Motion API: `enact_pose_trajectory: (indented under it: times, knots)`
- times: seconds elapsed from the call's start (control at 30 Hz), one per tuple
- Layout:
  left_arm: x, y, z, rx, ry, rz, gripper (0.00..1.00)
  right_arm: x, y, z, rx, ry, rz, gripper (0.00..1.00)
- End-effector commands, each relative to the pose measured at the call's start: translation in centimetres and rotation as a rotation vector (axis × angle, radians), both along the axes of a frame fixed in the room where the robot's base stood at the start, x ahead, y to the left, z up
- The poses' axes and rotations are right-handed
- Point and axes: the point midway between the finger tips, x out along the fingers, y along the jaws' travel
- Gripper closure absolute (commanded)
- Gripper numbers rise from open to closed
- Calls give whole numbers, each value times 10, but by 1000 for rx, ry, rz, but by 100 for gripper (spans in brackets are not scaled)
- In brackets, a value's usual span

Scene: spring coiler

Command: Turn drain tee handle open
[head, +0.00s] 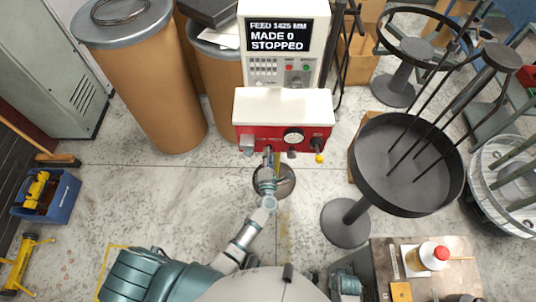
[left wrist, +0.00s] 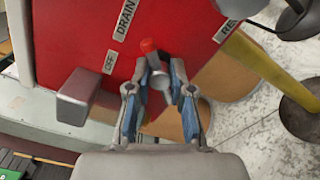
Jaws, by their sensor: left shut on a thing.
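In the head view my left gripper (head: 268,158) reaches the underside of the red-and-white unit (head: 285,108); the handle is too small to tell there. My right gripper is not in view.
A grey block (left wrist: 78,97) juts from the panel left of my gripper. The unit also bears a round gauge (head: 293,137) and a yellow knob (head: 319,158). Brown drums (head: 150,80) stand left, a round black tray (head: 400,195) stands right. The screen (head: 280,35) reads STOPPED.

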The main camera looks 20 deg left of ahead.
Motion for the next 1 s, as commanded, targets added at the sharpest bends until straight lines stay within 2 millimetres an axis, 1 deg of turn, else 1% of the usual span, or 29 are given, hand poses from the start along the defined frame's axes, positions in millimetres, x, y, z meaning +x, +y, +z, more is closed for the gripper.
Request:
enact_pose_trajectory:
  times: [0.03,0.37,0.4,0.5,0.83,0.93,1.0]
  knots:
    - [-2,-3,-5,1,10,-6,100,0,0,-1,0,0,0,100]
    - [-2,-3,-6,3,12,-7,100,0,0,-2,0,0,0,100]
    - [-2,-3,-6,3,12,-7,76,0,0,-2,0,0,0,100]
    - [-2,-3,-6,3,12,-6,53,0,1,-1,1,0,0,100]
    - [-3,-2,-2,3,5,-3,53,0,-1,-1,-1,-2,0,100]
    - [-13,-5,-3,2,7,-3,53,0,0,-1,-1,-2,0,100]
    - [-25,-8,-3,1,8,-4,53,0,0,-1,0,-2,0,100]
